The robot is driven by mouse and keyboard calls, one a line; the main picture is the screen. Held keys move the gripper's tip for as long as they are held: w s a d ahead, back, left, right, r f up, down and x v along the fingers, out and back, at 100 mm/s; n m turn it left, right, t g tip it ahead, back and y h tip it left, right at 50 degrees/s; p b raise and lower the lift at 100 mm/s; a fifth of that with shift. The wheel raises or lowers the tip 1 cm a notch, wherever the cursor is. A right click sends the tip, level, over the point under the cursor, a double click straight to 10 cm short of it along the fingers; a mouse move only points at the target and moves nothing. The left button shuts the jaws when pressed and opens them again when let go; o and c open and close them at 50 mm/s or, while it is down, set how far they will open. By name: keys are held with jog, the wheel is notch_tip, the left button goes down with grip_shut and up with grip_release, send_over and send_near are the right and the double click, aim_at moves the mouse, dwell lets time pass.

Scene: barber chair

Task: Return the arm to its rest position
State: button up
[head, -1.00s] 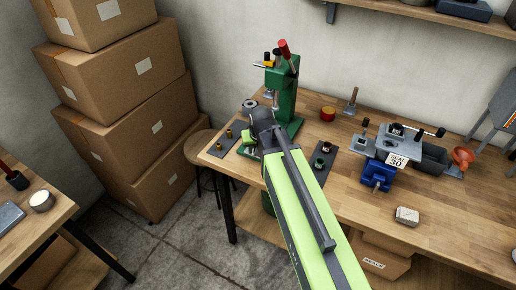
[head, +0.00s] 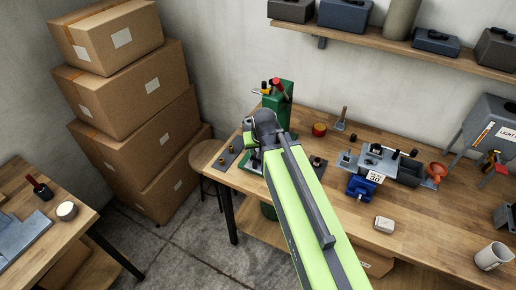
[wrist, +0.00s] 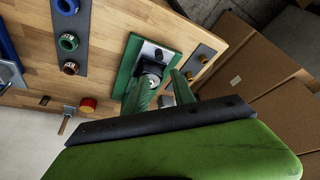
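My lime-green arm (head: 315,225) reaches up the middle of the head view. Its dark end, where my gripper (head: 260,138) is, appears in front of the green lever press (head: 283,100) and hides part of it. I see nothing held.
A loaded shelf (head: 390,46) hangs above. Stacked boxes (head: 150,130) and a stool (head: 203,158) stand left; another table (head: 75,215) is nearer. Floor shows between.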

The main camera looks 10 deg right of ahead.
dwell(0.4)
jog(key=s+d+f+b, duration=0.2)
jog(key=f+b, duration=0.2)
jog(key=s+d+f+g+b, duration=0.1)
jog(key=f+b, duration=0.3)
jog(key=f, duration=0.1)
jog(key=s+d+f+g+b, duration=0.1)
jog(key=s+d+f+b, duration=0.1)
jog(key=f+b, duration=0.3)
jog(key=shift+s+d+f+m, duration=0.1)
jog(key=shift+s+d+m, duration=0.2)
jog(key=shift+m, duration=0.1)
jog(key=s+g, duration=0.1)
jog(key=s, duration=0.1)
jog(key=s+g, duration=0.1)
jog(key=s, duration=0.2)
jog(key=shift+s+d+g+p, duration=0.15)
jog(key=shift+g+p, duration=0.15)
jog(key=shift+p, duration=0.1)
